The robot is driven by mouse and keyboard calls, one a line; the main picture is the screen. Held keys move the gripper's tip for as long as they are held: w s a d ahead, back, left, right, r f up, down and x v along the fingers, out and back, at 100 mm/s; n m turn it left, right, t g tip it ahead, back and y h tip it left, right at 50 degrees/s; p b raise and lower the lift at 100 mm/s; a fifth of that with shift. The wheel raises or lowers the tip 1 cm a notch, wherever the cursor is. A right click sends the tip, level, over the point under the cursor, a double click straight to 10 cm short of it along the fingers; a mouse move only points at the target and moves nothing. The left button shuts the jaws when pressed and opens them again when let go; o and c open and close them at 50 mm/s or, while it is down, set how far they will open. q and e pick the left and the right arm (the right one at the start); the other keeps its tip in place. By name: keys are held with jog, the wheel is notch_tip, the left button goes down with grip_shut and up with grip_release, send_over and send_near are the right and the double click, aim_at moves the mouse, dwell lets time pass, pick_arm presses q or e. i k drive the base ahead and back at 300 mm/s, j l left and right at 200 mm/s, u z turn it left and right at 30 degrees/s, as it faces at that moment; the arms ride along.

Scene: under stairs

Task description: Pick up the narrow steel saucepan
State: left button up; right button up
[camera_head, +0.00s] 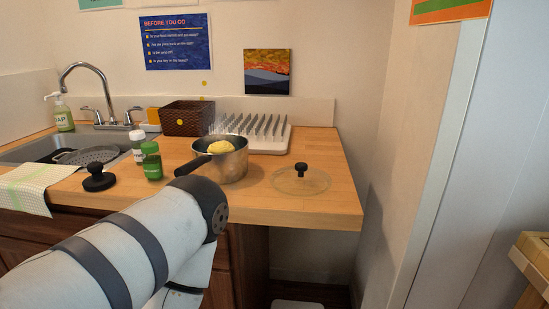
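The steel saucepan (229,171) stands upright on the wooden counter, near its front edge. Its dark handle (192,165) points left and toward me. A yellow roundish item (220,147) shows inside the pan. My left arm comes in from the lower left, and its elbow is in front of the counter just below the pan; the arm then bends down. Neither my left gripper nor my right gripper is in view. Nothing is seen holding the pan.
A glass lid (316,184) lies right of the pan. A rack (270,145) and dark basket (183,119) stand behind it. A green jar (152,168), white-capped bottle (138,149) and black-knobbed item (98,181) are left.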

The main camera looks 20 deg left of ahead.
aim_at(229, 167)
jog(key=u, duration=0.4)
jog(key=i+j+u, duration=0.1)
jog(key=u, duration=0.3)
jog(key=i+u, duration=0.1)
jog(key=u, duration=0.75)
jog(key=i+u, duration=0.15)
jog(key=u, duration=0.25)
